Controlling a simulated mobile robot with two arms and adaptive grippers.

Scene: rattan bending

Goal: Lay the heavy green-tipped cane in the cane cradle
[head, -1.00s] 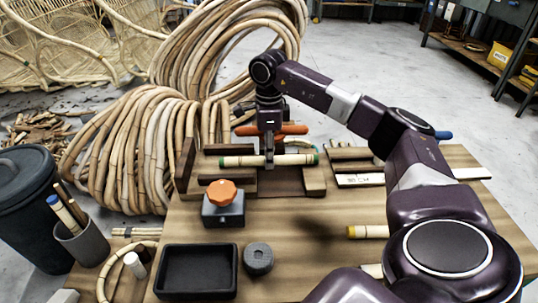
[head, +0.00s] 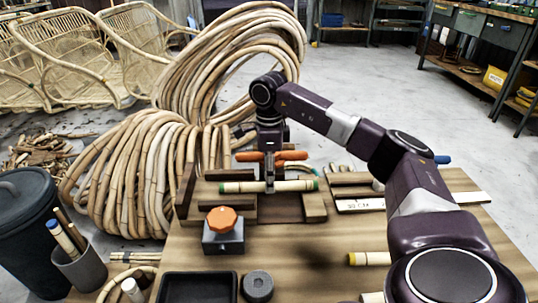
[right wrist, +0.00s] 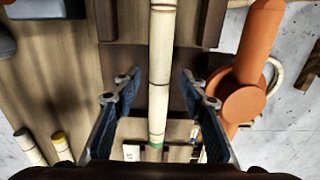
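The cane with green ends (head: 240,188) lies level across the wooden cradle (head: 314,208), over its left and right blocks. My right gripper (head: 269,186) comes down from above at the middle of the cane. In the right wrist view the same gripper (right wrist: 160,82) is open. Its fingers stand on either side of the pale jointed cane (right wrist: 159,60), with a gap on both sides. One green end (right wrist: 154,146) shows beyond the fingers. Whether the cane's underside touches the cradle is hidden. My left gripper is not in view.
An orange-handled tool (head: 290,155) stands just behind the cradle. In front are an orange-knobbed block (head: 222,238), a black tray (head: 170,287) and a dark round piece (head: 257,285). Another cane (head: 372,258) lies at right. Bare bench (head: 300,260) lies between.

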